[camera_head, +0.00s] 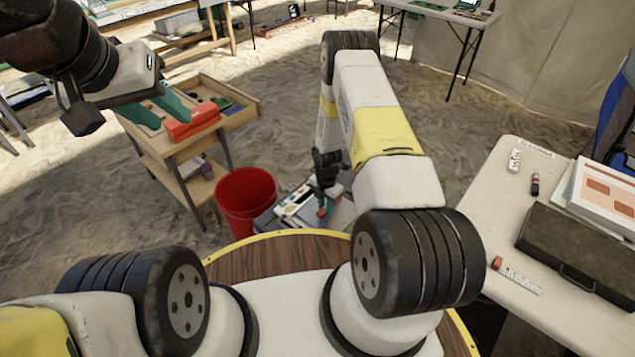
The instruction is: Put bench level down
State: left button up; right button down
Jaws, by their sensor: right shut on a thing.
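My right gripper (325,205) points down over a grey tray (343,215) just beyond my base. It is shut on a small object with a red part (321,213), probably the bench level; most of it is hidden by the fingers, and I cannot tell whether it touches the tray.
A red bucket (246,192) stands left of the tray. The cart's top holds a red box (194,121) and small items. A pale table (470,235) at the right carries a dark case (577,250), a marker (535,184) and papers. Open sand lies behind.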

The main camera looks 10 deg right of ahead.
jog(key=shift+f, duration=1.15)
jog(key=c, duration=1.2)
grip_release()
jog(key=shift+f, duration=0.1)
notch_tip(320, 180, up, 12)
notch_tip(320, 180, up, 17)
jog(key=m+t, duration=0.2)
jog(key=m, duration=0.4)
send_over(325, 208)
jog(key=w, duration=0.2)
jog(key=s+r+m+t, duration=0.1)
jog(key=s+r+m, duration=0.15)
jog(key=r, duration=0.45)
jog(key=s+r+m, duration=0.2)
jog(key=r+m, duration=0.1)
jog(key=r, duration=0.4)
jog(key=s+a+r+m+t+y, duration=0.2)
jog(key=s+r+m+t, duration=0.1)
jog(key=s+r+m, duration=1)
jog(key=s+r, duration=0.4)
jog(key=s, duration=0.4)
jog(key=shift+s+r, duration=0.35)
jog(key=shift+s, duration=0.05)
